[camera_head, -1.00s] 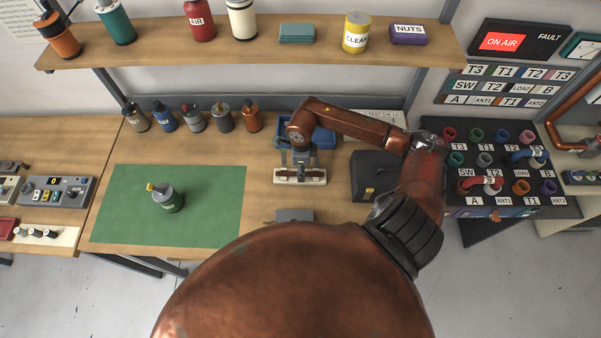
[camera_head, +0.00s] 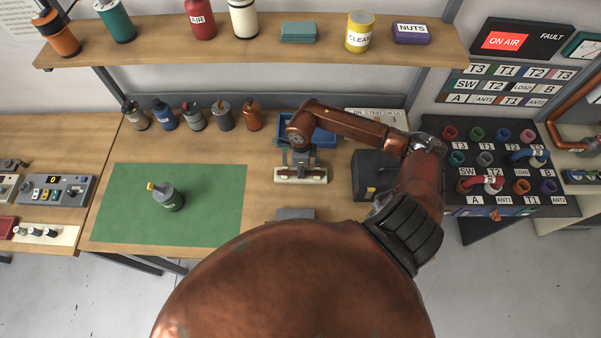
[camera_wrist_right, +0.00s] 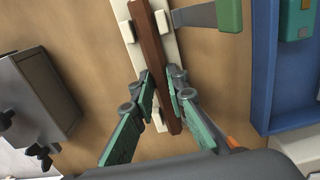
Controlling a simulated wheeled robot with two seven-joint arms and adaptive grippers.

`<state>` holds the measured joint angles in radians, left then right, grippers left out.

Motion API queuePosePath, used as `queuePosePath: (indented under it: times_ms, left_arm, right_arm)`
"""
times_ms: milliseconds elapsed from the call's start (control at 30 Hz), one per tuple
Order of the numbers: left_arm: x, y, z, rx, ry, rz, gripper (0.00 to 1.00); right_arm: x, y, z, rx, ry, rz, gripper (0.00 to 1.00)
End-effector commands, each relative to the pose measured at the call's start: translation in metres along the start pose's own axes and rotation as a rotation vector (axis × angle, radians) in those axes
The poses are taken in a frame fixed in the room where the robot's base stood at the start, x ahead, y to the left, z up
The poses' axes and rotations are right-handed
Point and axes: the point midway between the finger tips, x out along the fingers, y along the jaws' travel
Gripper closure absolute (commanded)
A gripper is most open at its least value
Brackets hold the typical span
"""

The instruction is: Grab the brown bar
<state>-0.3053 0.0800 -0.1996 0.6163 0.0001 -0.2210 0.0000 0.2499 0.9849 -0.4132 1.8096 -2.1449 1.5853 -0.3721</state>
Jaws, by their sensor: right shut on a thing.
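The brown bar (camera_wrist_right: 149,45) lies in a cream holder (camera_wrist_right: 132,31) with raised blocks on the wooden bench, in the right wrist view. My right gripper (camera_wrist_right: 159,92) has its two green-padded fingers on either side of the bar and is shut on it. In the head view the right gripper (camera_head: 300,168) points down at the cream holder (camera_head: 301,180), and the bar is mostly hidden there. My left gripper is not in view.
A blue bin (camera_head: 324,133) stands just behind the gripper. A dark box (camera_head: 374,175) is to the right. A green mat (camera_head: 215,205) with a grey canister (camera_head: 167,196) lies to the left. A shelf (camera_head: 300,52) spans above the bench.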

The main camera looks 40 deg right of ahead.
Motion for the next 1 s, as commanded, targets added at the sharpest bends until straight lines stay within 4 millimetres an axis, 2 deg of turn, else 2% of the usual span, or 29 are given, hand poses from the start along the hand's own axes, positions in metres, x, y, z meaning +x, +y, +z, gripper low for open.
queuePosePath:
  times_ms: [233,533,667,933,1000]
  left_arm:
    - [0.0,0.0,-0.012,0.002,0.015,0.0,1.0]
    - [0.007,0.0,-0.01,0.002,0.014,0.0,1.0]
    - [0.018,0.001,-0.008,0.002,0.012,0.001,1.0]
    - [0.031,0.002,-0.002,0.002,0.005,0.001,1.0]
    - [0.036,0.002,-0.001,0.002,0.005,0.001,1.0]
  right_arm:
    - [-0.001,0.0,0.0,0.0,-0.001,-0.001,1.0]
    - [-0.012,-0.002,0.0,-0.002,-0.001,-0.004,1.0]
    - [-0.033,-0.001,0.002,-0.004,-0.002,-0.006,1.0]
    - [-0.092,0.036,0.039,-0.008,-0.006,-0.006,1.0]
    - [-0.099,0.05,0.054,-0.009,-0.007,-0.002,1.0]
